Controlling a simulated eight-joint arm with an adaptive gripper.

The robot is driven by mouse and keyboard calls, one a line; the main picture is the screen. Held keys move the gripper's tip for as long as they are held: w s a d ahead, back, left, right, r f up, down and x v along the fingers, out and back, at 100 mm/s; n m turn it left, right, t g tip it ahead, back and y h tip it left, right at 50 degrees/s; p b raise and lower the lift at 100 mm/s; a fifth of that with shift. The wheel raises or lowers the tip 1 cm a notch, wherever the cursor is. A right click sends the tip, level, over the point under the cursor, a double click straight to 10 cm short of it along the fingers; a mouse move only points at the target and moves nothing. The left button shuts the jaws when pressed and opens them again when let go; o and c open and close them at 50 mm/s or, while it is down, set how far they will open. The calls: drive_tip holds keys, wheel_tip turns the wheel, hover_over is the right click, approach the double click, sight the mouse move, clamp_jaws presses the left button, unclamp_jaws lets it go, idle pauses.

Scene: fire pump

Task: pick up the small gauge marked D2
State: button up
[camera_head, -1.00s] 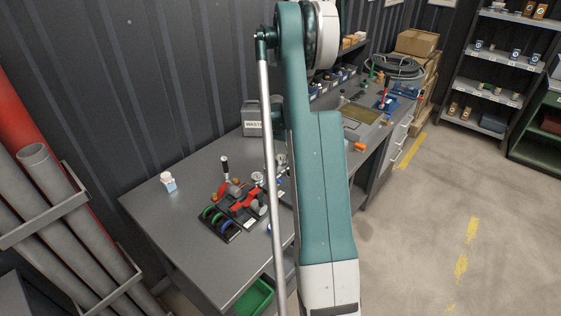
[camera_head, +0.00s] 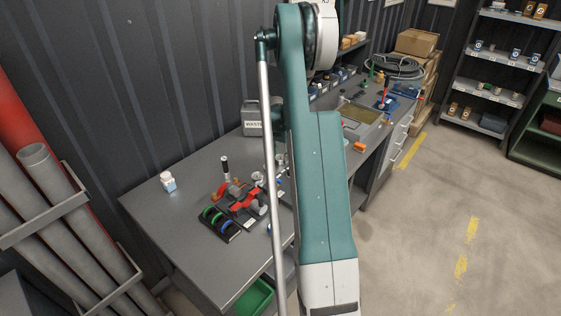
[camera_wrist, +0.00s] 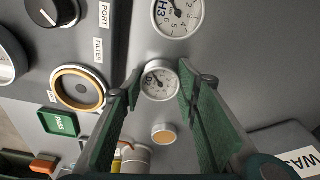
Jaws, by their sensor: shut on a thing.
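The small gauge (camera_wrist: 159,83) has a round white dial and a silver rim. It shows in the middle of the wrist view; its mark is small and turned, and hard to read. My gripper (camera_wrist: 160,90) is shut on it, with one green ribbed finger on each side of the rim. A larger gauge marked H3 (camera_wrist: 177,15) lies just beyond it, apart from the fingers. In the head view my own arm hides the gripper and I cannot make out the held gauge.
In the wrist view a brass-ringed round part (camera_wrist: 78,88), a black knob (camera_wrist: 52,12) and a green PASS tray (camera_wrist: 58,123) lie left. A tan-topped round part (camera_wrist: 164,134) lies below the gauge. A grey waste container (camera_head: 251,118) stands at the wall. The grey bench (camera_head: 160,215) has bare room left.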

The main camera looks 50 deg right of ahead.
sight(280, 158)
drive_tip(key=shift+r, duration=0.15)
wheel_tip(280, 158, up, 10)
idle(0.8)
